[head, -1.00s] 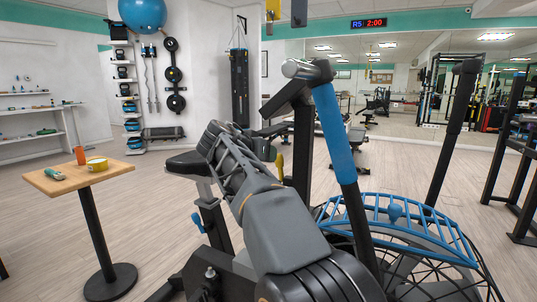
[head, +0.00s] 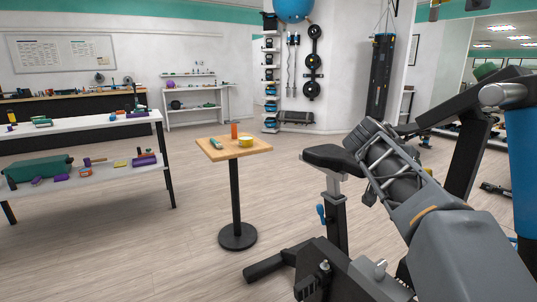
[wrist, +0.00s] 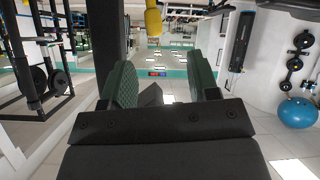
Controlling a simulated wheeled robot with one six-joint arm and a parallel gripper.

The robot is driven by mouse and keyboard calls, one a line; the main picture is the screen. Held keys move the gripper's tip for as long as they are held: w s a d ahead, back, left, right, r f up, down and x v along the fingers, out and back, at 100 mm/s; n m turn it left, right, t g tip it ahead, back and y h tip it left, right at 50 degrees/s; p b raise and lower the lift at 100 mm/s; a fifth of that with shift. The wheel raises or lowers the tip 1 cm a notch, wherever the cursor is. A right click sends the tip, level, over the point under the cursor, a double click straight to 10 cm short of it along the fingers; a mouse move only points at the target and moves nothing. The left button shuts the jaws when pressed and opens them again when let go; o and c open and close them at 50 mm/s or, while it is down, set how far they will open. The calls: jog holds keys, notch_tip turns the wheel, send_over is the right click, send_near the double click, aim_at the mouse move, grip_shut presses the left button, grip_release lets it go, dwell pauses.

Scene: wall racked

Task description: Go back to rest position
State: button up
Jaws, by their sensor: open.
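My gripper (wrist: 166,90) shows in the wrist view with two green textured finger pads. The pads stand well apart and I see nothing held between them. A yellow hanging thing (wrist: 153,22) shows at the top of the wrist view, beyond the fingers; I cannot tell its distance.
An exercise bike (head: 333,158) fills the right foreground. A white two-tier shelf (head: 85,125) stands left. The floor (head: 130,245) between is clear.

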jog(key=s+a+r+n+g+y+p, duration=0.1)
jog(key=s+a+n+y+p, duration=0.4)
jog(key=p, duration=0.9)
jog(key=s+a+r+n+g+y+p, duration=0.1)
jog(key=s+a+r+n+y+p, duration=0.2)
jog(key=s+a+p, duration=0.9)
jog(key=s+n+y+p, duration=0.1)
jog(key=y+p, duration=0.1)
jog(key=shift+a+r+n+y+p, duration=0.3)
jog(key=shift+n, duration=0.1)
